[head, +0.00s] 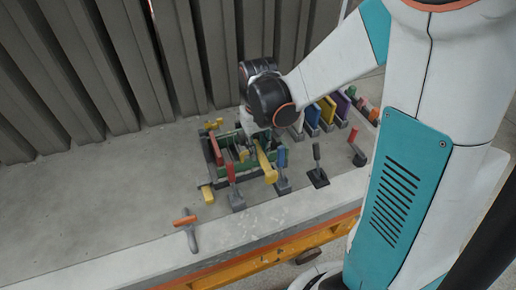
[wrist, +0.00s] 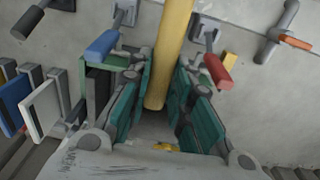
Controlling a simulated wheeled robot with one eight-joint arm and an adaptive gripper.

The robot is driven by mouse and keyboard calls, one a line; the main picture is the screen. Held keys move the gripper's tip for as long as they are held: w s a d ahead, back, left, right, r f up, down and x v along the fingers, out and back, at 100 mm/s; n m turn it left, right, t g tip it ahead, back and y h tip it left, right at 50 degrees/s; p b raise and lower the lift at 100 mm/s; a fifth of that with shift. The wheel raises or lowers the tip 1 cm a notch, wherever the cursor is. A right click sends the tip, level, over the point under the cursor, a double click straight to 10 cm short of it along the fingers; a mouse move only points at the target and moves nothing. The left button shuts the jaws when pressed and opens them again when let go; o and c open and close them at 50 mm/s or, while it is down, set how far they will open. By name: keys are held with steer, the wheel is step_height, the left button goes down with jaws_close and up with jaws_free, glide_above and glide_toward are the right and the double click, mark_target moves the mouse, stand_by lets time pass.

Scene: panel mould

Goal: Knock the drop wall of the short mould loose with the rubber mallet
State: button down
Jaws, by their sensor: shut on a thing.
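My gripper (wrist: 163,95) is shut on a thick yellow bar (wrist: 173,45), which runs between its teal-padded fingers. The bar also shows in the head view (head: 264,161), slanting down to a wider yellow end. I cannot tell whether it is the mallet's handle, as no rubber head shows clearly. A cluster with dark and green walls (head: 212,149) lies beside and below my wrist and looks like the mould. Its drop wall cannot be picked out. In the wrist view a green frame (wrist: 101,61) stands left of the fingers.
Trowel-like tools with red (head: 230,172), blue (head: 282,158) and black (head: 317,151) handles stand close by. A grey tool with an orange bar (head: 185,220) lies front left. Coloured panels (head: 328,108) stand at the right. The left slab (head: 90,210) is clear before tall grey panels.

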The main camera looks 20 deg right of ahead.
steer(key=shift+r+p, duration=0.35)
steer(key=shift+r, duration=0.55)
steer(key=shift+f, duration=0.15)
step_height(320, 180, down, 6)
steer(key=b, duration=0.6)
steer(key=shift+r+p, duration=2.4)
steer(key=shift+r, duration=0.5)
steer(key=shift+r, duration=0.1)
step_height(320, 180, up, 6)
steer(key=p, duration=0.4)
steer(key=shift+s+f, duration=0.1)
steer(key=shift+f, duration=0.1)
